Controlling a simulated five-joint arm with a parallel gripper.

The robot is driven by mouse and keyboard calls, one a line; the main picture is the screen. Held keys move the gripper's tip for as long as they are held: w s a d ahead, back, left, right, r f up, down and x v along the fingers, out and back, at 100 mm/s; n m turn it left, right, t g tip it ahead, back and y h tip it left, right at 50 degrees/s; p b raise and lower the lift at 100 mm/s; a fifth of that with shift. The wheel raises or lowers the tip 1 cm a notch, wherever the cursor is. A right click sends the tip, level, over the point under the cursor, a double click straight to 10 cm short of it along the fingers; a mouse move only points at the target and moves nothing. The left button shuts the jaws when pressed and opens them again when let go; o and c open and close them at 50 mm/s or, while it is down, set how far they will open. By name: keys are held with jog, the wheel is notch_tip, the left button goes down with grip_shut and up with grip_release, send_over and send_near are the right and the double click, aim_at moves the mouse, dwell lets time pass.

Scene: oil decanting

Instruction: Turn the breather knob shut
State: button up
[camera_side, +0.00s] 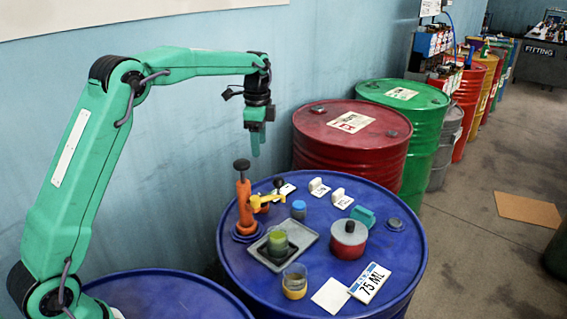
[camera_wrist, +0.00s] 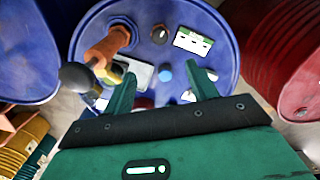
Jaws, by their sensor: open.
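A small black knob (camera_side: 279,184), which I take for the breather knob, stands on the blue drum top (camera_side: 385,262) behind the orange pump. It also shows in the wrist view (camera_wrist: 159,35), beside a label card (camera_wrist: 193,41) and beyond my fingertips. Whether it is shut cannot be told. My gripper (camera_side: 256,143) hangs pointing down, well above the drum's back left part and touching nothing. In the wrist view my gripper (camera_wrist: 164,82) has its two green fingers wide apart and empty.
The orange pump (camera_side: 244,203) with black top and yellow spout rises near the knob. A blue cap (camera_side: 298,208), white labelled blocks (camera_side: 341,198), a tray (camera_side: 313,239) with a green-filled glass (camera_side: 278,242) and a red pot (camera_side: 348,246) crowd the drum. The wall stands close behind.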

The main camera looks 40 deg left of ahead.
jog(key=s+d+r+n, duration=0.1)
jog(key=s+r, duration=0.2)
jog(key=r, duration=0.9)
jog(key=shift+s+d+r+t, duration=0.25)
jog(key=shift+s+d+t, duration=0.05)
jog(key=shift+t, duration=0.1)
dwell(0.3)
jog(key=n, duration=0.5)
send_over(260, 196)
jog(key=shift+g, duration=0.4)
notch_tip(260, 196, down, 22)
jog(key=shift+f, duration=4.2)
